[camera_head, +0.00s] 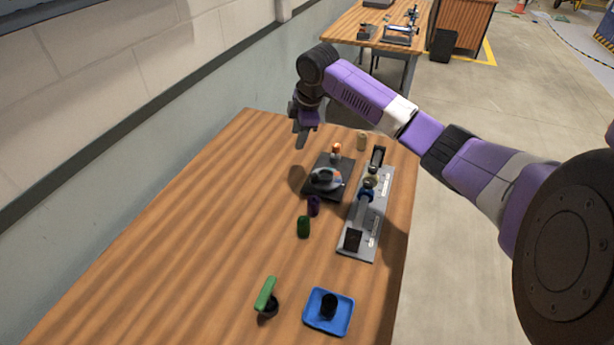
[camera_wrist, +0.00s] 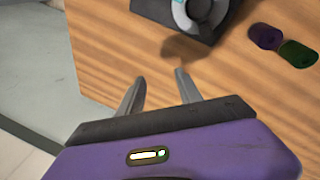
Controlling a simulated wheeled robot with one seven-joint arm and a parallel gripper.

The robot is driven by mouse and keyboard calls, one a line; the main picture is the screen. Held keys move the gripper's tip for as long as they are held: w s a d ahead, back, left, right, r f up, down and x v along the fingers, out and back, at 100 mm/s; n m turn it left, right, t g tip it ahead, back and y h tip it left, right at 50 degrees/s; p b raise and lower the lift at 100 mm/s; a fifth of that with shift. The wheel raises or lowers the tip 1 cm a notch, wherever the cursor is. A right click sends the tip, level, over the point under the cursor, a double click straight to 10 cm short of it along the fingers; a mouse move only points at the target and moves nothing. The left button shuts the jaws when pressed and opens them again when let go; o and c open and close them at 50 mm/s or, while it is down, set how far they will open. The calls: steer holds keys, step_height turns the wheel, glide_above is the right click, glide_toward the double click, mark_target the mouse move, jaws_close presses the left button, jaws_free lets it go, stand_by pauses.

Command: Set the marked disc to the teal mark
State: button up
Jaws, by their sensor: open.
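The marked disc (camera_head: 326,179) is a grey dial with a dark hub and coloured marks on its face. It sits on a black base plate (camera_head: 318,194) on the wooden table. In the wrist view the disc (camera_wrist: 190,14) shows at the top edge, partly cut off, with a teal patch on its left side. My gripper (camera_head: 301,138) is above the table, to the left of and behind the disc. In the wrist view my gripper (camera_wrist: 157,88) has its two fingers apart with nothing between them, and the disc lies beyond the fingertips.
A grey fixture with rollers (camera_head: 359,240) stands right of the disc. A purple cylinder (camera_head: 314,206) and a green cylinder (camera_head: 303,227) stand in front. A green-handled tool (camera_head: 265,294) and a blue tray (camera_head: 313,318) lie nearer. The table's left side is clear; a wall runs alongside.

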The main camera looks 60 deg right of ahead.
mark_target(314, 174)
steer(key=s+a+f+g, duration=0.1)
steer(key=s, duration=0.1)
steer(key=s+a+f+n+g+y, duration=0.1)
steer(key=s, duration=0.1)
steer(key=s+a+g, duration=0.1)
steer(key=shift+s+f+n+y, duration=0.4)
steer(key=shift+s, duration=0.35)
steer(key=shift+n, duration=0.3)
steer(key=shift+w+f+p, duration=0.1)
steer(key=shift+f+p, duration=0.3)
steer(key=shift+f, duration=3.55)
jaws_close()
